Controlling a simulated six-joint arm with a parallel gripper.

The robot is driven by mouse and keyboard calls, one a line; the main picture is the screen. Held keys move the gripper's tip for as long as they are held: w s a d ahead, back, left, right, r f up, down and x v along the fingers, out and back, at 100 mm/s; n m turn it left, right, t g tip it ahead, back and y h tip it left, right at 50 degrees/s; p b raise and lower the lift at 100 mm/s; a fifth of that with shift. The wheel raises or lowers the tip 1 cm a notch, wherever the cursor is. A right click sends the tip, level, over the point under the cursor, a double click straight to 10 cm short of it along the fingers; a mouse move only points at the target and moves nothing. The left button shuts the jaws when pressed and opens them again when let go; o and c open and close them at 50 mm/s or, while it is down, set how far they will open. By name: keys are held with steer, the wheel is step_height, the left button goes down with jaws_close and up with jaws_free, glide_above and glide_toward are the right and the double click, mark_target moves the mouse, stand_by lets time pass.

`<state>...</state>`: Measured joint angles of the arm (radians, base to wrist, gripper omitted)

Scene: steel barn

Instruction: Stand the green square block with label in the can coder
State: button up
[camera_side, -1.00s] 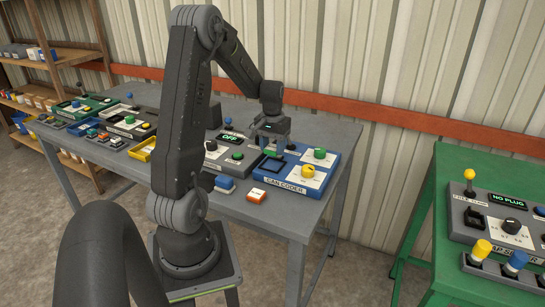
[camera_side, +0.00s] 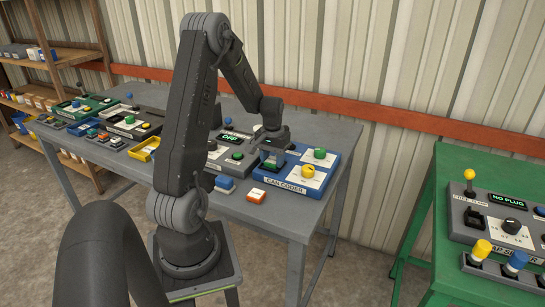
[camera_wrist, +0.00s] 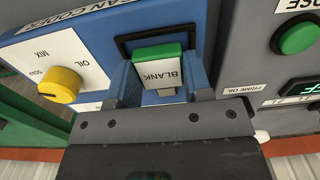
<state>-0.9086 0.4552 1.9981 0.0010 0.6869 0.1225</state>
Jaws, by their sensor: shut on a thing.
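The green square block (camera_wrist: 158,50) shows its green top and a white label reading BLANK in the wrist view. My gripper (camera_wrist: 158,76) is shut on it, one finger on each side. The block is at the black-framed square recess (camera_wrist: 121,43) of the blue can coder (camera_wrist: 215,20), with the frame showing around its far side. I cannot tell how deep it sits. In the side view my gripper (camera_side: 273,143) is low over the left part of the can coder (camera_side: 290,190), and the block is mostly hidden there.
The can coder carries a yellow knob (camera_wrist: 60,84) beside the recess and a green button (camera_side: 319,153). A grey panel with an OFF display (camera_side: 231,139) stands close on its left. An orange-and-white switch (camera_side: 256,195) lies in front. A green table (camera_side: 425,225) stands at right.

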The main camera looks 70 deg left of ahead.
mark_target(273, 160)
steer(key=o, duration=1)
steer(key=shift+c, duration=0.2)
step_height(273, 160, up, 13)
steer(key=w+d+r+m+t, duration=0.15)
steer(key=d+r, duration=0.25)
steer(key=d, duration=0.4)
steer(key=s+d+r+m+t, duration=0.1)
steer(key=s+d+m+t, duration=0.1)
steer(key=d, duration=1)
steer(key=s+d+r+m+t, duration=0.1)
steer(key=s+d+m, duration=0.4)
steer(key=d, duration=0.7)
steer(key=shift+s+d+r+t, duration=0.4)
steer(key=shift+s+t, duration=0.15)
steer(key=shift+s, duration=0.5)
steer(key=shift+m, duration=0.25)
